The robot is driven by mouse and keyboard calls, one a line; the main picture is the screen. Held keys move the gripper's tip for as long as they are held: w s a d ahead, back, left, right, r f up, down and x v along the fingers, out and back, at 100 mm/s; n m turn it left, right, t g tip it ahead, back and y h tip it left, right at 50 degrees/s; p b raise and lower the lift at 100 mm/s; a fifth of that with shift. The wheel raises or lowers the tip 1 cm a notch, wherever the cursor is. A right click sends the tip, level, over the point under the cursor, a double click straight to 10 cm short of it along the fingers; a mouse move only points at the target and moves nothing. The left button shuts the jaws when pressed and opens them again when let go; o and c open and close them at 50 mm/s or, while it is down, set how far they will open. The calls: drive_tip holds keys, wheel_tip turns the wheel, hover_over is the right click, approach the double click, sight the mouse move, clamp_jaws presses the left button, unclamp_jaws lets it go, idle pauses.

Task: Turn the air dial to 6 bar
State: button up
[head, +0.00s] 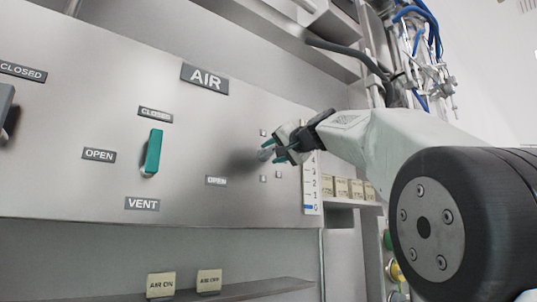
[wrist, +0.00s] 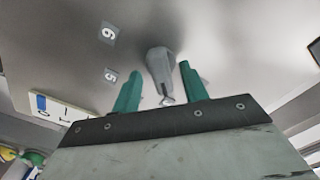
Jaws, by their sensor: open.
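The air dial is a grey knob (head: 265,154) on the steel AIR panel (head: 230,112), and it also shows in the wrist view (wrist: 159,62). My gripper (head: 279,151) is at the dial, with its green fingers open. In the wrist view, my gripper (wrist: 160,76) has one finger on either side of the knob. I see a gap on both sides, so the fingers do not appear to press on it. The dial's exact setting is hard to read.
A scale strip (head: 312,185) with a blue mark near 0 stands right of the dial. A teal vent handle (head: 153,153) is further left on the panel. Blue hoses (head: 422,35) hang at upper right, and a shelf with small tags (head: 209,281) runs below.

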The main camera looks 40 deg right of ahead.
drive_tip(key=shift+w, duration=0.55)
drive_tip(key=shift+a, duration=0.1)
clamp_jaws()
